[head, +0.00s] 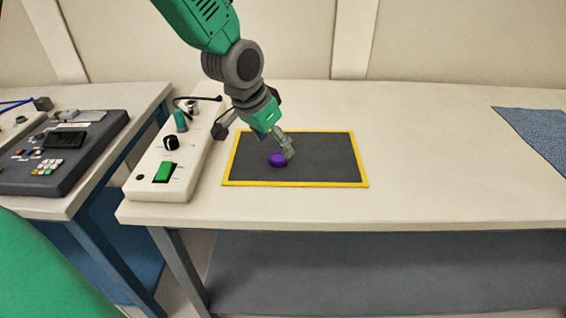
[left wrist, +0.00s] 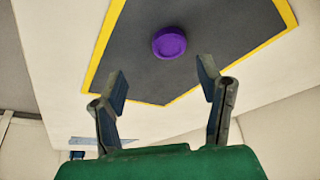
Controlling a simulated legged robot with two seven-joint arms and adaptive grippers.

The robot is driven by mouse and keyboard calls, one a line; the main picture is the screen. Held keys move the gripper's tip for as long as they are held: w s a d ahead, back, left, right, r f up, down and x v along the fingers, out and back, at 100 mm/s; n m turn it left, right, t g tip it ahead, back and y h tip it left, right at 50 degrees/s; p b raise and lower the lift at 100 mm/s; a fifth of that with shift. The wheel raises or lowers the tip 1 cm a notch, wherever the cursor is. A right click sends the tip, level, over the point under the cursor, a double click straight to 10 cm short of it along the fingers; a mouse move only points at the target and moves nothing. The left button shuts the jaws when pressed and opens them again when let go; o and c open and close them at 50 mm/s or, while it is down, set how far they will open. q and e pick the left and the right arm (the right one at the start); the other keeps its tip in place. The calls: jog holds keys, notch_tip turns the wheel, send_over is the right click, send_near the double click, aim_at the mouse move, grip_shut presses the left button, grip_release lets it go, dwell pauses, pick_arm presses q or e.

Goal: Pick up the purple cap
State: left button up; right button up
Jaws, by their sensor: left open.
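The purple cap (head: 277,159) lies on a dark grey mat (head: 325,160) with a yellow border, on the white table. My left gripper (head: 288,152) reaches down over the mat right beside the cap, partly overlapping it in the head view. In the left wrist view the cap (left wrist: 169,43) is round and lies beyond the fingertips, roughly centred between their lines. My left gripper (left wrist: 162,88) has its two fingers spread apart with nothing between them. My right gripper is not in view.
A white control box (head: 165,165) with a green switch and black knob stands left of the mat. A dark keypad console (head: 62,150) sits on a separate table further left. A blue cloth (head: 535,135) lies far right. The table between mat and cloth is clear.

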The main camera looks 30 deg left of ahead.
aim_at(275, 156)
pick_arm(q)
jog(key=a+f, duration=0.1)
jog(key=a+f+b, duration=0.1)
jog(key=shift+w+f, duration=0.35)
jog(key=shift+w, duration=0.05)
jog(key=f, duration=0.1)
jog(key=w+f, duration=0.1)
jog(key=d+b, duration=0.1)
jog(key=shift+w+f, duration=0.25)
jog(key=shift+f, duration=0.15)
jog(key=shift+d, duration=0.25)
jog(key=shift+d+r, duration=0.15)
jog(key=shift+a, duration=0.35)
jog(key=c, duration=0.8)
jog(key=shift+s+a+f, duration=0.1)
jog(key=shift+a+f, duration=0.1)
jog(key=shift+a, duration=0.1)
jog(key=shift+c, duration=0.2)
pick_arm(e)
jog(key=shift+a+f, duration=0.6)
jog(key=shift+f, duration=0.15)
